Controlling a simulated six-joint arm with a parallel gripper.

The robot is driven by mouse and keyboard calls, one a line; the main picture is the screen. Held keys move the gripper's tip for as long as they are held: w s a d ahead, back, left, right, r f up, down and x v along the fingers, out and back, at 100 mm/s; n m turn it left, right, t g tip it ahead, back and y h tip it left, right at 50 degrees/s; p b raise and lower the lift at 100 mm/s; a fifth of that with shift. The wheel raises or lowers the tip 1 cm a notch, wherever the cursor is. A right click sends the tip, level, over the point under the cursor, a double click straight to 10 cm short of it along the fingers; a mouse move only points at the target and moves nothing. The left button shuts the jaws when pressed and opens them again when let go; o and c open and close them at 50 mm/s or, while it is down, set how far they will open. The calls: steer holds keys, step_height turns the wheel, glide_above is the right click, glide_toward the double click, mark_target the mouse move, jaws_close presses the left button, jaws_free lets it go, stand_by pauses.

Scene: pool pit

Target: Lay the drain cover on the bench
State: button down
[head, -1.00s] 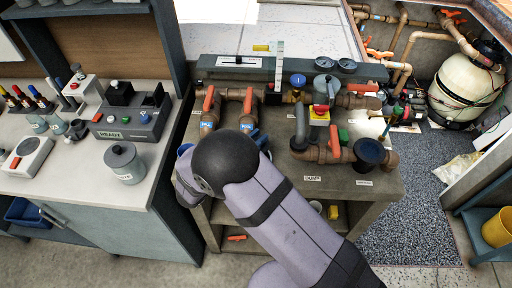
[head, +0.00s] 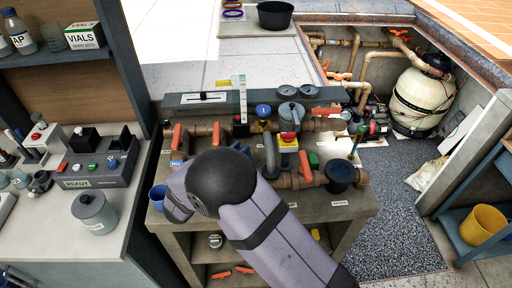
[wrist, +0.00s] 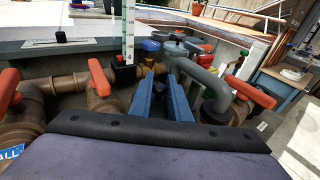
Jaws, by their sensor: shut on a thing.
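My gripper shows in the wrist view as two blue fingers (wrist: 161,88). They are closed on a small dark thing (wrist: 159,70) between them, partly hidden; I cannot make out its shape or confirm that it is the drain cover. The gripper is over the bench's pipework, near the grey bent pipe (wrist: 211,88). I cannot pick out a drain cover elsewhere with certainty.
Orange-handled valves (head: 177,137) and a dark round fitting (head: 340,174) crowd the bench top. A blue cup (head: 158,197) is at its left edge. Bare bench top shows at the front right. A left counter holds a grey canister (head: 94,213). A black tub (head: 275,14) stands behind.

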steer(key=w+d, duration=0.2)
steer(key=w, duration=0.1)
steer(key=shift+d+r, duration=0.2)
steer(key=shift+f+p, duration=1)
steer(key=shift+f, duration=1.9)
steer(key=shift+f, duration=0.1)
steer(key=shift+f+p, duration=0.65)
steer(key=shift+f, duration=1.3)
steer(key=shift+f+b, duration=0.4)
steer(key=shift+f+b, duration=0.25)
steer(key=shift+b, duration=0.05)
steer(key=shift+s, duration=0.1)
